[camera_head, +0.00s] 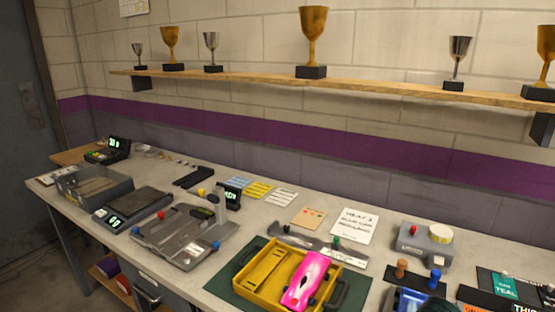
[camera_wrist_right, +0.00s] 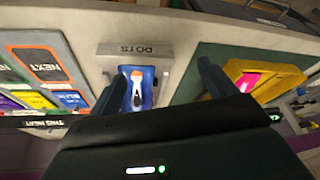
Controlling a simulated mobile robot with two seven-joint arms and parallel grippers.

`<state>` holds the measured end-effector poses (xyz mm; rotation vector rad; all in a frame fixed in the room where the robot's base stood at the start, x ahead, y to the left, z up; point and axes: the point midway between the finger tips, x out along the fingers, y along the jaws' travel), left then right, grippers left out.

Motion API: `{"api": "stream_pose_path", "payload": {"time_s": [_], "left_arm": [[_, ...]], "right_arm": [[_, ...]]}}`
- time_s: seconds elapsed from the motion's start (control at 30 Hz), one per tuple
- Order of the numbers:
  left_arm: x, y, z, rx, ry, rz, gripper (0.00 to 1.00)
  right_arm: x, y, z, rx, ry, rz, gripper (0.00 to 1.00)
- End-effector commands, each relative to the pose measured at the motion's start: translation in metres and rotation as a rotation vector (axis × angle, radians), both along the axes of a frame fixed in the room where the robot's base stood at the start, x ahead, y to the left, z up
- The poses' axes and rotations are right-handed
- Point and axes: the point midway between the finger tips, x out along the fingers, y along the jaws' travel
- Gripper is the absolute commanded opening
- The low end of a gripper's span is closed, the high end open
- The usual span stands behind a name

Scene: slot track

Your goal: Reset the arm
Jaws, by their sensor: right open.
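My right gripper (camera_wrist_right: 162,72) shows in the right wrist view with its two dark fingers spread wide and nothing held between them. Beyond and between the fingers is a grey holder (camera_wrist_right: 162,50) with a blue piece (camera_wrist_right: 147,82) that has white and orange parts. I see no contact between fingers and holder. A yellow tray (camera_wrist_right: 238,70) with a pink car (camera_wrist_right: 248,82) lies past the right finger. In the head view the pink car (camera_head: 308,280) rests tilted on the yellow tray (camera_head: 243,283). My left gripper is in neither view.
A grey box with a red button (camera_head: 425,243) and coloured pegs are at right. A shelf (camera_head: 400,86) with several trophies runs above.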

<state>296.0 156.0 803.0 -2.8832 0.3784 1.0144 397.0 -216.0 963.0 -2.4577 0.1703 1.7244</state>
Motion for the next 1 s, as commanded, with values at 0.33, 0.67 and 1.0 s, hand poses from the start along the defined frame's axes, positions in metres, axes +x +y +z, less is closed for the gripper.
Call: {"api": "stream_pose_path", "payload": {"time_s": [0.33,0.67,1.0], "left_arm": [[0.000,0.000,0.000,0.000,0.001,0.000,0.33],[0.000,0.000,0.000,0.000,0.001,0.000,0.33],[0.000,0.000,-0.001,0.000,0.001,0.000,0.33]], "right_arm": [[-0.104,0.022,-0.049,0.001,0.005,0.259,0.83],[-0.143,0.011,-0.073,-0.077,-0.021,0.347,0.83],[-0.107,0.039,-0.131,-0.039,-0.306,0.382,0.83]]}}
